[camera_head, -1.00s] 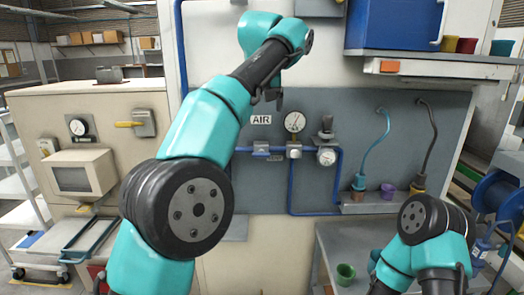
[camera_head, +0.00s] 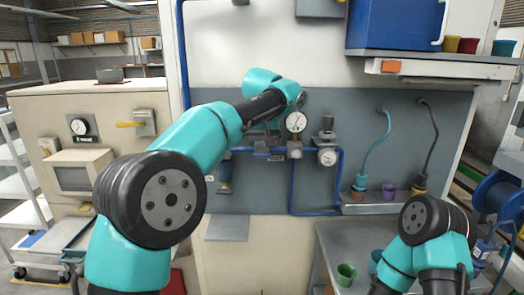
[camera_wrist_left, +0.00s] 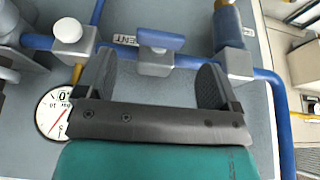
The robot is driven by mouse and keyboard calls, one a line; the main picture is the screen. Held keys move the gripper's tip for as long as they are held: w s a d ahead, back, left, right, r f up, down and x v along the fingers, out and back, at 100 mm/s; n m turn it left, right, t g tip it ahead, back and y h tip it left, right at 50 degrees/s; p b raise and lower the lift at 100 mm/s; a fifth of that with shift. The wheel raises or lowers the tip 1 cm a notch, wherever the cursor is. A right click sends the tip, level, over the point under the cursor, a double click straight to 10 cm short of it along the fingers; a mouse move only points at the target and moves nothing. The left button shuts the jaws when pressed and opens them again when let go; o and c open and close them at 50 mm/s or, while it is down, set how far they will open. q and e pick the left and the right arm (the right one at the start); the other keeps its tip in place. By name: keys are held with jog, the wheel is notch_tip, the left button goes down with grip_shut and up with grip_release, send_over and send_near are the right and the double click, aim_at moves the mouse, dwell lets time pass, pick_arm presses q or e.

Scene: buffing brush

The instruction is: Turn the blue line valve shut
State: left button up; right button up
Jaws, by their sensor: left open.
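The blue valve handle (camera_wrist_left: 161,39) sits on a grey valve body on the blue pipe (camera_wrist_left: 188,62). In the left wrist view it lies between and just past the fingertips of my left gripper (camera_wrist_left: 158,66). The fingers are spread, one on each side of the handle, with a gap on both sides and nothing held. In the head view, my left gripper (camera_head: 266,141) is in front of the panel by the valve, which my arm partly hides. I cannot tell how far the fingers are from the panel. My right gripper is out of view.
A dial gauge (camera_head: 296,122) and a regulator with a second gauge (camera_head: 327,157) are just right of the valve.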

aim_at(262, 153)
pick_arm(q)
jog(key=shift+x, duration=2.05)
jog(key=c, duration=0.9)
